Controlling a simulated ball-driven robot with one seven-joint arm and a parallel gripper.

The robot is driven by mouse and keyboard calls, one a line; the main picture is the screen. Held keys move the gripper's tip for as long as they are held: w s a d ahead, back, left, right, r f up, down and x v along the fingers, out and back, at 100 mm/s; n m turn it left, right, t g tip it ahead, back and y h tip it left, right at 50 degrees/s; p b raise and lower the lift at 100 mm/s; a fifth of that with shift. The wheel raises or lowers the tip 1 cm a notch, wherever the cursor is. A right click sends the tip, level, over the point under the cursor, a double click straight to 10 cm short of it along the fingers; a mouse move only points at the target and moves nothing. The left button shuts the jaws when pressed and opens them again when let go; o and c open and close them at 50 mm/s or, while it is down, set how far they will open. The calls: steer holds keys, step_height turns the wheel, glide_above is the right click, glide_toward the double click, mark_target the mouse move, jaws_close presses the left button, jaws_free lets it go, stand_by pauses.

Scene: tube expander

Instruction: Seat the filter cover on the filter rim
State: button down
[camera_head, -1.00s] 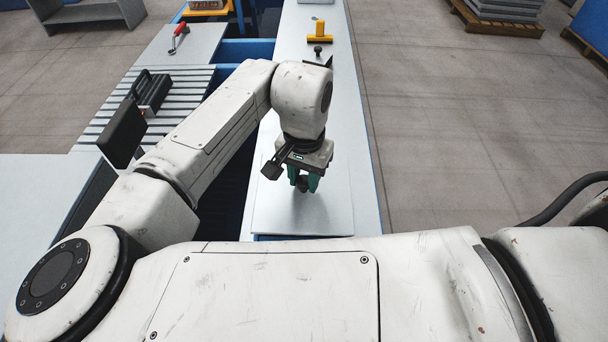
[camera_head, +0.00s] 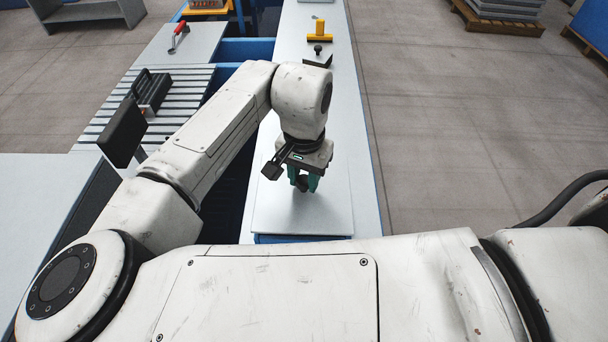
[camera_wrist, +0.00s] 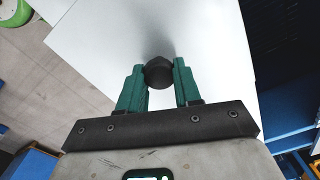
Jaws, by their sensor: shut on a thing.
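A flat pale grey plate with a dark knob, which looks like the filter cover (camera_head: 325,215), lies level or nearly so at the near end of the long light worktop. My gripper (camera_head: 304,183) points down over it, with its green fingers shut on the dark knob. In the wrist view, my gripper (camera_wrist: 160,80) has one finger on each side of the knob (camera_wrist: 159,71), and the pale cover (camera_wrist: 110,35) spreads behind it. The filter rim cannot be made out; the cover hides what is beneath it. I cannot tell whether the cover touches it.
A blue edge (camera_head: 300,238) shows below the cover's near side. Further along the worktop are a dark block with a knob (camera_head: 318,57) and a yellow piece (camera_head: 319,28). A slatted rack (camera_head: 190,85) with a black object stands left. Open floor lies right.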

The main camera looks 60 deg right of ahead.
steer(key=shift+f+b, duration=0.4)
steer(key=shift+f, duration=0.95)
stand_by(1.8)
stand_by(0.8)
steer(key=c, duration=0.7)
jaws_free()
steer(key=o, duration=0.7)
